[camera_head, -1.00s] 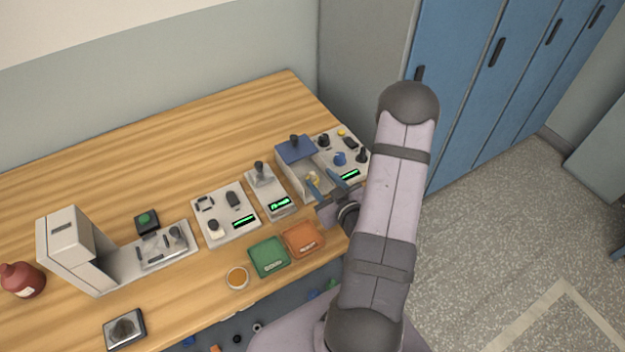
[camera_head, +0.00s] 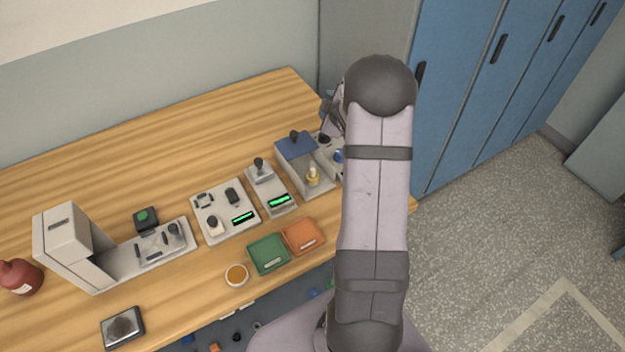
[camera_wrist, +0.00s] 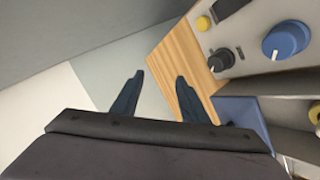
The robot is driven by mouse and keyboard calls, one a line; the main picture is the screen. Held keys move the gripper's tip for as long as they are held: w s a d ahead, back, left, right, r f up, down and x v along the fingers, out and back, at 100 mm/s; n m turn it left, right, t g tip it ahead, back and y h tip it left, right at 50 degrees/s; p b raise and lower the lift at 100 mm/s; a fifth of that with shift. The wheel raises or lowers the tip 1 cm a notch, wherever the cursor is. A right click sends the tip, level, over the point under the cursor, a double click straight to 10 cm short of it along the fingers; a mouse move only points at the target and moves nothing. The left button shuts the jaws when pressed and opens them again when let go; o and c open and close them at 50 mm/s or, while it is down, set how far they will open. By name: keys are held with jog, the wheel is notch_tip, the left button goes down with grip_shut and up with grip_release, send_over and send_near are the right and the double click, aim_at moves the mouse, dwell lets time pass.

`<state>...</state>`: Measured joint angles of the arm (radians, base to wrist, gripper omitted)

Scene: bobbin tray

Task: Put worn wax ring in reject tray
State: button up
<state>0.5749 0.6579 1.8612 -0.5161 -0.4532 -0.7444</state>
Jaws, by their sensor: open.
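My gripper (camera_wrist: 158,92) is open, with nothing between its two dark fingers in the wrist view. In the head view it is mostly hidden behind my arm, near the table's back right corner. A pale yellow, upright piece (camera_head: 313,177) stands in the front of the grey box with the blue lid (camera_head: 296,146). A round amber piece with a pale rim (camera_head: 236,275) lies near the table's front edge; I cannot tell which of these is the worn wax ring. An orange tray (camera_head: 304,236) and a green tray (camera_head: 267,254) sit side by side; their labels are unreadable.
A panel with a blue knob (camera_wrist: 285,40) and black knob (camera_wrist: 221,60) is close beside my gripper. Grey devices (camera_head: 225,212) line the table to the left. A tall white-grey machine (camera_head: 72,245) stands at far left. The table's back left is clear.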

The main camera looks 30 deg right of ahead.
aim_at(312, 170)
jog(key=s+f+m+g+b, duration=0.1)
jog(key=m+g, duration=0.1)
jog(key=s+f+m+g+b, duration=0.1)
jog(key=s+m+g, duration=0.1)
jog(key=m, duration=0.1)
jog(key=s+a+f+m+g, duration=0.1)
jog(key=m+g, duration=0.1)
jog(key=shift+s+b, duration=0.2)
jog(key=shift+b, duration=0.2)
jog(key=s+a+m+g+y, duration=0.1)
jog(key=s+a+m, duration=0.1)
jog(key=a, duration=0.1)
jog(key=s+a+m+g+y+b, duration=0.1)
jog(key=s+a+m+g, duration=0.1)
jog(key=s+a, duration=0.1)
jog(key=s+a+m+g+y+b, duration=0.1)
jog(key=s+a+m+g, duration=0.1)
jog(key=a, duration=0.2)
jog(key=shift+s+a+f+y, duration=0.1)
jog(key=shift+s+a+y, duration=0.1)
jog(key=shift+y, duration=0.1)
jog(key=shift+s+a, duration=0.2)
jog(key=shift+a, duration=0.1)
jog(key=shift+w+f+p, duration=0.15)
jog(key=shift+f+p, duration=0.55)
jog(key=shift+f, duration=1.1)
jog(key=shift+w+f+p, duration=0.1)
jog(key=shift+f+p, duration=0.55)
jog(key=shift+f, duration=1.15)
jog(key=c, duration=0.9)
